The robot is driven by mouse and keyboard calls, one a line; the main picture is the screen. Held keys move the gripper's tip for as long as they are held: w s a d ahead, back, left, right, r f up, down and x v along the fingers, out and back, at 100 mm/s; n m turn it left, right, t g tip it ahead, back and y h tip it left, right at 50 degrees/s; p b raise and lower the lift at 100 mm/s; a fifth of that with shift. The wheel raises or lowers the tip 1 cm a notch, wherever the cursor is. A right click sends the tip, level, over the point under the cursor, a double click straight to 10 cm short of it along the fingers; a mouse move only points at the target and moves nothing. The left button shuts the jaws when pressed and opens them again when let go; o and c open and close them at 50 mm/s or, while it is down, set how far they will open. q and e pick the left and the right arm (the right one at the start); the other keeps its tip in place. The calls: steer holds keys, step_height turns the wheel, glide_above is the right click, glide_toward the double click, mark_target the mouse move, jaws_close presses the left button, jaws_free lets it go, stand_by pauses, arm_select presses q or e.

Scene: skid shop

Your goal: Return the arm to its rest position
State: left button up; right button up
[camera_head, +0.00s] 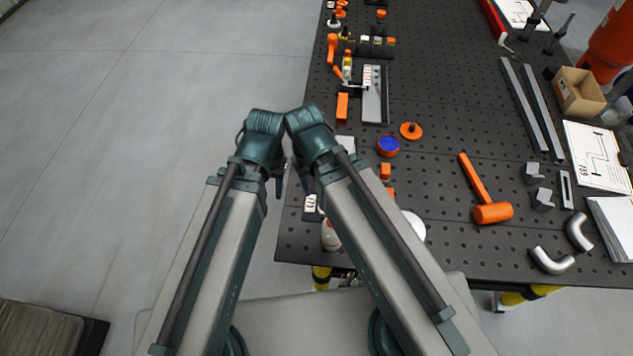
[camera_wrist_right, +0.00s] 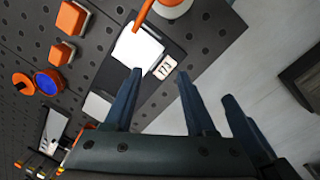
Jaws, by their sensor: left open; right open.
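My two arms reach forward side by side in the head view, and their teal ends almost touch at the top. My left gripper (camera_head: 278,184) hangs below its arm end, small and partly hidden; it is open. My right gripper is mostly behind its own arm in the head view. In the right wrist view my right gripper (camera_wrist_right: 160,73) has its two dark fingers apart with nothing between them, and is open. Another dark finger (camera_wrist_right: 240,120) to their right appears to belong to my left gripper. The right gripper is near the table's left edge.
The black perforated table (camera_head: 450,130) fills the right side. On it are an orange mallet (camera_head: 487,200), a blue-topped orange round part (camera_head: 388,146), silver pipe elbows (camera_head: 552,262) and a cardboard box (camera_head: 578,92). Grey floor (camera_head: 130,110) at left is clear, except a dark pallet-like object (camera_head: 45,330).

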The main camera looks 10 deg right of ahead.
step_height(320, 180, down, 8)
steer(key=b, duration=0.7)
steer(key=shift+r+b, duration=0.2)
steer(key=shift+b, duration=0.1)
steer(key=shift+r, duration=0.2)
